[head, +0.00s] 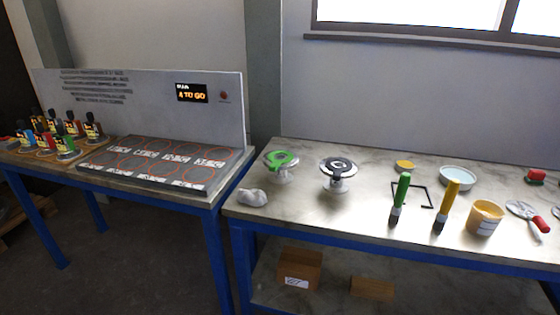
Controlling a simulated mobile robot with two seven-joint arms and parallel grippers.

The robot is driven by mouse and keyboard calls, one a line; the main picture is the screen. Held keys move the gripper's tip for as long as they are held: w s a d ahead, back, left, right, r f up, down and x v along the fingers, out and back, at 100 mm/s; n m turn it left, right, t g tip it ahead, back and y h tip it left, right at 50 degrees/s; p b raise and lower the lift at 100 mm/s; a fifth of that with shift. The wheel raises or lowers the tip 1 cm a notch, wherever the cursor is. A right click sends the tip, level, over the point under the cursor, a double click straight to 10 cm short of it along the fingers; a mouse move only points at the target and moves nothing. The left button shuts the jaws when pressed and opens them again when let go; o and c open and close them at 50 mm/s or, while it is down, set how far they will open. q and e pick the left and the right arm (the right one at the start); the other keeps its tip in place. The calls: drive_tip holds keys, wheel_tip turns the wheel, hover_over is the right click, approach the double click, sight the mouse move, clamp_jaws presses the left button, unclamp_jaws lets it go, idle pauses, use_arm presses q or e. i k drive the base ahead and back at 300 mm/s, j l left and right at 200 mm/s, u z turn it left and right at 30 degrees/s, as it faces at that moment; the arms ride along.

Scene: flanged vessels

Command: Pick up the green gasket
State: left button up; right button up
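The green gasket (281,158) is a flat green ring with a small tab. It appears to lie on top of a pale flanged vessel (283,176) near the back left corner of the right table. A second flanged vessel (337,185) stands to its right with a dark ring-shaped gasket (338,165) on top. Neither of my grippers shows in the head view.
The right table (300,220) also bears a crumpled grey-white lump (253,197), a green-handled brush (400,190), a yellow-handled brush (447,205), a tub (485,218) and a white dish (457,177). The left table holds a marked board (165,163) and several bottles.

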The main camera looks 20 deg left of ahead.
sight(278, 159)
drive_tip(key=i+j+z, duration=0.15)
drive_tip(key=j+z, duration=0.35)
drive_tip(key=j, duration=0.7)
drive_tip(key=j+z, duration=0.5)
drive_tip(key=j, duration=0.7)
